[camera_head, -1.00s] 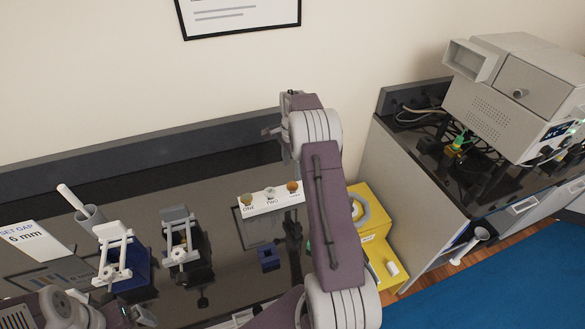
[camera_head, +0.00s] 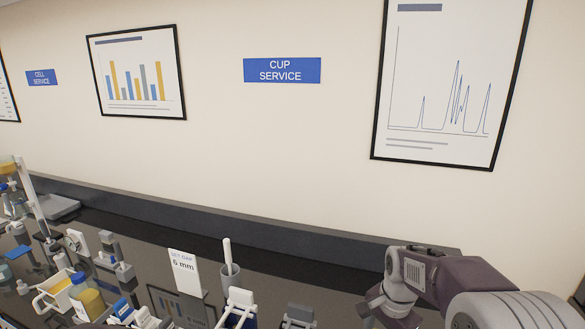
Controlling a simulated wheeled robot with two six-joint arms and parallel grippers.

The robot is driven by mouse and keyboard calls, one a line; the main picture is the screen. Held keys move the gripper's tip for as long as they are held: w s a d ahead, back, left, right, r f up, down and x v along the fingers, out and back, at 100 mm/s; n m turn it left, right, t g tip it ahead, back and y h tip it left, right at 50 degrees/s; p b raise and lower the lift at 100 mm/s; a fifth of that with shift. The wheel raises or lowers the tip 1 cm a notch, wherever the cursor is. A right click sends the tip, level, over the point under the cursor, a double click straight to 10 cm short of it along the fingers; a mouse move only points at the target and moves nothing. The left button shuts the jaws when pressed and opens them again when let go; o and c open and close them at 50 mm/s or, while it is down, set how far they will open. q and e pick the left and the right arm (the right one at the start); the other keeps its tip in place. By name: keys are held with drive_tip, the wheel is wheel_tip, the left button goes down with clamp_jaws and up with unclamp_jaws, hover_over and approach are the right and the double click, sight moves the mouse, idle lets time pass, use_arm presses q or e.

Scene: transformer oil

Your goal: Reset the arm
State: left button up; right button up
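My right arm comes in from the lower right corner. Its wrist is above the right part of the dark bench (camera_head: 270,262). My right gripper (camera_head: 372,302) is a small grey and dark shape pointing down and left, partly cut off by the bottom edge. I cannot tell whether its fingers are apart, and I see nothing held in it. My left gripper does not show.
A "SET GAP 6 mm" card (camera_head: 185,272) and a grey cup (camera_head: 229,278) with a white rod stand mid-bench. Several small instruments and a yellow bottle (camera_head: 88,300) crowd the left. A wall sign (camera_head: 282,70) reads "CUP SERVICE".

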drive_tip(key=s+a+f+n, duration=0.2)
drive_tip(key=s+f+n, duration=0.5)
drive_tip(key=s+n, duration=0.4)
drive_tip(key=shift+s+a+f, duration=0.3)
drive_tip(key=shift+s+a, duration=0.1)
drive_tip(key=shift+s, duration=0.55)
drive_tip(key=shift+s, duration=0.1)
